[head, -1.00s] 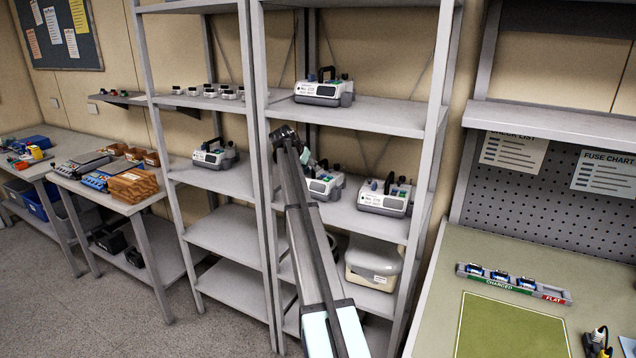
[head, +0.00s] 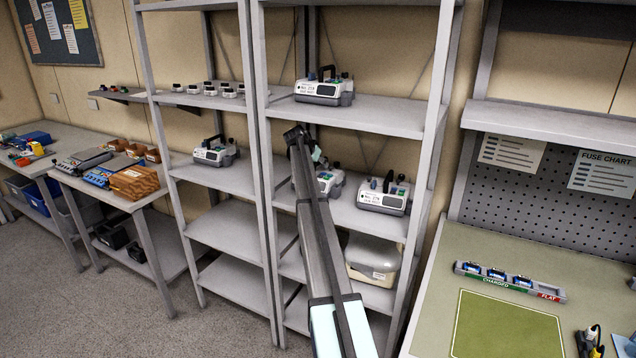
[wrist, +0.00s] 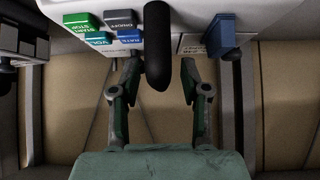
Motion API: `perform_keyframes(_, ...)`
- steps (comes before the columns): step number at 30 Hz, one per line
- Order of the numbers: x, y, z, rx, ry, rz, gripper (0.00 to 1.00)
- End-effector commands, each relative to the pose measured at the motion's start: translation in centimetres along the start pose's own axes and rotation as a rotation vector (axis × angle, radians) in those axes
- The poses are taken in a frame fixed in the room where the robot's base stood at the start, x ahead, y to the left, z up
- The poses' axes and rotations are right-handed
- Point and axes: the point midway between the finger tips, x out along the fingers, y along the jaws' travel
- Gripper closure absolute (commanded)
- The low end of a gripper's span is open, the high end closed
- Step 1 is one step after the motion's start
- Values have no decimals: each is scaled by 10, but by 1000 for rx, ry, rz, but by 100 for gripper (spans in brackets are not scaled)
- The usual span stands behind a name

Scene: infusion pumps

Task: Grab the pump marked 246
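Pale grey pumps with dark tops stand on the racks: one on the right rack's upper shelf (head: 318,91), two on the shelf below, centre (head: 331,181) and right (head: 383,199), and one on the left rack (head: 214,154). I cannot read their numbers, so I cannot tell which is 246. My arm partly covers the centre pump.
Rack posts (head: 262,150) stand close to my arm on the left. A pale container (head: 372,259) sits on the shelf below the pumps. A workbench with a green mat (head: 508,326) and a battery strip (head: 510,282) is at the right.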

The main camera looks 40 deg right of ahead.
Motion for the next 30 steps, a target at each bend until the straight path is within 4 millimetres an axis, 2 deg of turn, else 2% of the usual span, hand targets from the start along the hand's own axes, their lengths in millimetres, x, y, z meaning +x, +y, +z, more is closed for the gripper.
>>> perform_keyframes(1, 0, 0, 0, 0, 0, 0, 77)
perform_keyframes(3, 0, 0, 0, 0, 0, 0, 100)
perform_keyframes(20, -4, -1, -4, -1, 4, -1, 100)
perform_keyframes(28, -15, -3, -12, -3, 4, -3, 100)
perform_keyframes(30, -18, -2, -5, -3, 3, -3, 100)
